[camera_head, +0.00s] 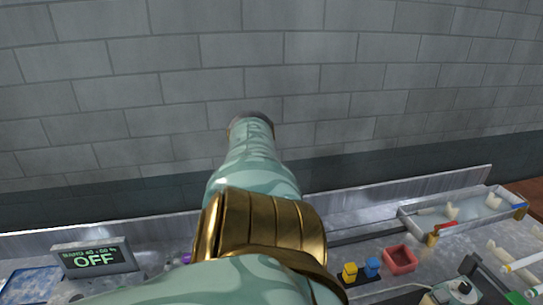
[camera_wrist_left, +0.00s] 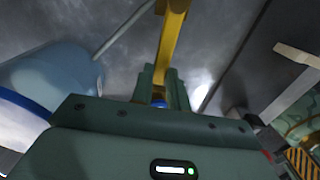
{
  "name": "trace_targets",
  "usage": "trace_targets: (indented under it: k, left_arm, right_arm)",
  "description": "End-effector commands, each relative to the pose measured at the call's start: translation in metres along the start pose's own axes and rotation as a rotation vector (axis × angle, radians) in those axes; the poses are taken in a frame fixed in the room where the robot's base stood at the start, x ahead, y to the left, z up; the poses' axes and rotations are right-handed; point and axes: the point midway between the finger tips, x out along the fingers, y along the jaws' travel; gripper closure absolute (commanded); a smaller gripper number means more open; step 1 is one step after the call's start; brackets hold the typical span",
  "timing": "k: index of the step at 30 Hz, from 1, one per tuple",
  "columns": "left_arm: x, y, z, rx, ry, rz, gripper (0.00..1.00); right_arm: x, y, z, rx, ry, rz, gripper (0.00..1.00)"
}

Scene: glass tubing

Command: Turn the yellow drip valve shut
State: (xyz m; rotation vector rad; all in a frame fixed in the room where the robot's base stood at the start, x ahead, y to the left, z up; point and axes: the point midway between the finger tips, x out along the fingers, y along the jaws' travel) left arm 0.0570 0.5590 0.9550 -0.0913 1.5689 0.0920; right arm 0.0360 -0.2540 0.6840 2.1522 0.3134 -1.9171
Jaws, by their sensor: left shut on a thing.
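My left gripper (camera_wrist_left: 162,78) shows in the left wrist view, with its two green fingers shut on the lower end of a yellow part. I take this part to be the yellow drip valve (camera_wrist_left: 171,42); it runs up from the fingers as a bent bar and leaves the top of the picture. The end between the fingers is mostly hidden, and a small blue bit shows below it. In the head view a green and gold arm of mine fills the middle and hides what is behind it; no gripper shows there. My right gripper is in neither view.
A pale, blue-rimmed vessel (camera_wrist_left: 52,82) stands left of the fingers in the wrist view, and a light bar (camera_wrist_left: 297,55) is at right. The head view shows an OFF display (camera_head: 97,260), a red tray (camera_head: 401,259), a metal trough (camera_head: 410,221) and a brick wall (camera_head: 400,75) behind.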

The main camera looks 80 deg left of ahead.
Motion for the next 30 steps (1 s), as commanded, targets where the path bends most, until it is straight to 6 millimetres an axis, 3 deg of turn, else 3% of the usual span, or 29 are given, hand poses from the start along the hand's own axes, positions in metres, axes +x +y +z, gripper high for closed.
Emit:
trace_targets:
  k: [6, 7, 9, 20, 23, 30]
  left_arm:
    - [0.001, -0.001, -0.001, 0.005, 0.002, 0.0, 1.0]
    - [0.001, -0.001, -0.001, 0.005, 0.002, 0.0, 0.78]
    - [0.001, -0.001, -0.001, 0.004, 0.002, 0.0, 0.62]
    - [-0.006, 0.0, 0.0, 0.003, 0.001, 0.001, 0.62]
    - [-0.023, 0.001, 0.0, 0.004, 0.001, 0.001, 0.62]
    - [-0.089, 0.001, 0.001, 0.005, -0.001, 0.002, 0.62]
  right_arm:
    - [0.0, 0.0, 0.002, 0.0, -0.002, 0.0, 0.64]
    - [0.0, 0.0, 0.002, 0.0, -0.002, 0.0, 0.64]
    - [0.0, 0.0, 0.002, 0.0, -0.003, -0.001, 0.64]
    - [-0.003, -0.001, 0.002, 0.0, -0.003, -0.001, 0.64]
    - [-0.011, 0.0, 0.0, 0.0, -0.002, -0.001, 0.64]
    - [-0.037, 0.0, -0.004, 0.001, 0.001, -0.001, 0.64]
